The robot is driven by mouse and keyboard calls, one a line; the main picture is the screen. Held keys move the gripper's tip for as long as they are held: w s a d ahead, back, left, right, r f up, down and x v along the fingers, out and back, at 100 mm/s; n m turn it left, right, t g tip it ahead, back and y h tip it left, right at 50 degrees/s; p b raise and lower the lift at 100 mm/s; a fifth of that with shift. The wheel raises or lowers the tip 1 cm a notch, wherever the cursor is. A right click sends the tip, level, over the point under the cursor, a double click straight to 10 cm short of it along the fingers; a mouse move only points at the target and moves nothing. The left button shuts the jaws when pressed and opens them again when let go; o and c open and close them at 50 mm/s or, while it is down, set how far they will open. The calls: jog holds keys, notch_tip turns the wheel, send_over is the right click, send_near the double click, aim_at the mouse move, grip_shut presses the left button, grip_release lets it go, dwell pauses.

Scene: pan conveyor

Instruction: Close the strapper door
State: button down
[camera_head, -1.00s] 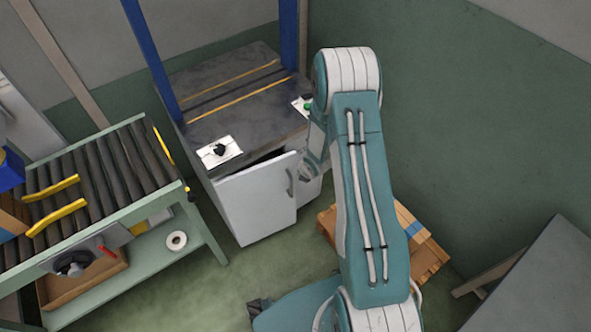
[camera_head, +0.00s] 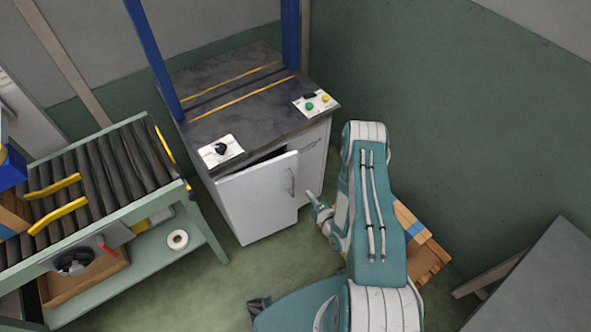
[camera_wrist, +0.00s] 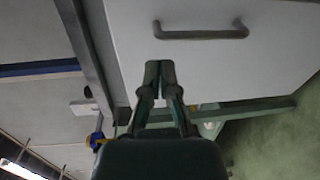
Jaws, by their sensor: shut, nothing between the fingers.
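The strapper (camera_head: 240,103) is a cabinet with a dark top and blue posts. Its white door (camera_head: 255,203) stands partly open, with a dark gap along its top edge. The door handle (camera_head: 291,181) is a grey bar near the door's right edge. My gripper (camera_head: 312,200) is shut and empty, just right of the door and a little lower than the handle. In the wrist view, my gripper (camera_wrist: 160,72) points at the pale door panel (camera_wrist: 215,70), with the handle (camera_wrist: 200,34) ahead and to the right. I cannot tell whether the fingertips touch the door.
A roller conveyor (camera_head: 95,175) stands left of the strapper, with a tape roll (camera_head: 177,240) on its lower shelf. Wooden pallets (camera_head: 425,255) lie behind my arm. A grey table (camera_head: 535,285) stands at the lower right. Green floor is clear before the door.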

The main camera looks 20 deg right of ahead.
aim_at(294, 164)
jog(key=shift+m+t+h, duration=0.4)
jog(key=shift+m+t, duration=0.3)
jog(key=shift+t, duration=0.1)
jog(key=w, duration=0.8)
jog(key=w+a, duration=0.1)
jog(key=w, duration=0.2)
jog(key=shift+w+r, duration=0.15)
jog(key=shift+w, duration=0.25)
jog(key=w+n+y, duration=0.1)
jog(key=w, duration=0.1)
jog(key=w+n+y, duration=0.1)
jog(key=w+y, duration=0.1)
jog(key=shift+w+a+g, duration=0.2)
jog(key=shift+w+g, duration=0.1)
jog(key=shift+w+r, duration=0.1)
jog(key=shift+w+r, duration=0.1)
